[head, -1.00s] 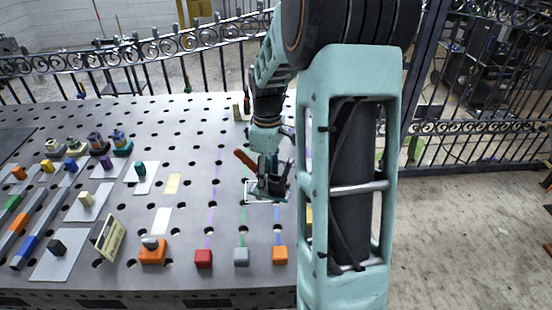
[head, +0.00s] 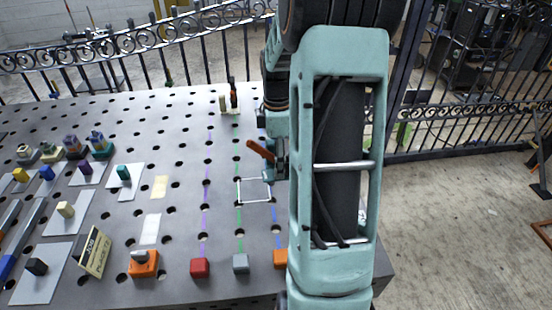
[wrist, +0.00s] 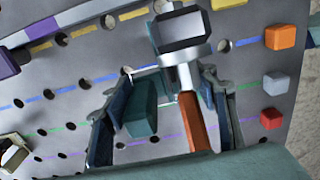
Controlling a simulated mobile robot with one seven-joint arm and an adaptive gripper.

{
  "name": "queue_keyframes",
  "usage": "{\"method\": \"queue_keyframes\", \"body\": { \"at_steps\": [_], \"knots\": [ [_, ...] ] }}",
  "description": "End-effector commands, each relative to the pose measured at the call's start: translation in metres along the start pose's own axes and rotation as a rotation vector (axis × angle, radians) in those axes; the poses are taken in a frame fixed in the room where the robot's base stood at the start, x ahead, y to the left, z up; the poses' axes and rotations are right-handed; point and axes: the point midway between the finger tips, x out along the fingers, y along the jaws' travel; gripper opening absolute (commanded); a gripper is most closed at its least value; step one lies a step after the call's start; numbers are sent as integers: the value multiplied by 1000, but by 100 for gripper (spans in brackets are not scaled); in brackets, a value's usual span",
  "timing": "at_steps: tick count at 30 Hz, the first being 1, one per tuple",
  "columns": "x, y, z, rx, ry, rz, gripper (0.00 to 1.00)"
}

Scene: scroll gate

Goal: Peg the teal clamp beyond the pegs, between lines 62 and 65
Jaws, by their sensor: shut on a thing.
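The teal clamp (wrist: 138,110) is between the jaws of my gripper (wrist: 165,112) in the wrist view. Its orange-brown handle (wrist: 195,122) stands out, and a silver shaft with a black head (wrist: 180,32) rises beside it. In the head view the handle (head: 260,150) shows left of my arm, which hides most of the gripper (head: 277,165) and clamp. They are over the board by a white outline (head: 240,192), near the green and blue lines. The pegs, one brown (head: 233,93), stand farther back on a pale plate. Line numbers are not readable.
Red (head: 200,268), grey (head: 240,263) and orange (head: 280,258) blocks mark the near ends of the purple, green and blue lines. A purple-and-grey bar (wrist: 60,22) crosses the wrist view's upper left.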

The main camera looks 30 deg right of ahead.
Motion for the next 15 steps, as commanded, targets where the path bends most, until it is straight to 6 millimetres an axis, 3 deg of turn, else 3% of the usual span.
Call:
{"method": "queue_keyframes", "body": {
  "at_steps": [15],
  "knots": [
    [40,1,0,0,0,3,0]
  ]
}}
